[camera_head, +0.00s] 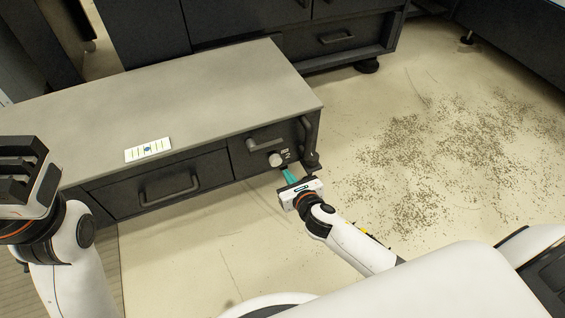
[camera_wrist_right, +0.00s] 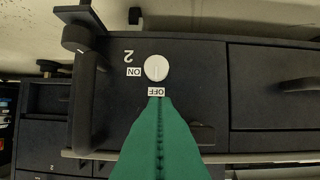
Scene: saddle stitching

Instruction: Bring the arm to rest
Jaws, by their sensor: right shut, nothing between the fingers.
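My right gripper (camera_head: 288,176) reaches to the front of a low dark cabinet. Its green fingers (camera_wrist_right: 160,100) are pressed together with a seam between them, empty, pointing at a round white knob (camera_wrist_right: 156,67). In the wrist view the fingertips overlap the area by the OFF label (camera_wrist_right: 156,91); whether they touch the panel I cannot tell. The knob also shows in the head view (camera_head: 276,160), just beyond the fingertips. An ON label (camera_wrist_right: 134,72) is beside the knob. My left gripper (camera_head: 22,170) is raised at the left edge, away from the cabinet; its jaw opening is unclear.
The cabinet's grey top (camera_head: 200,90) carries a white card with coloured marks (camera_head: 148,150). Drawer handles (camera_head: 170,188) stick out of its front. Dark drawers (camera_head: 335,38) stand behind. Brown specks (camera_head: 420,150) are scattered on the open floor at right.

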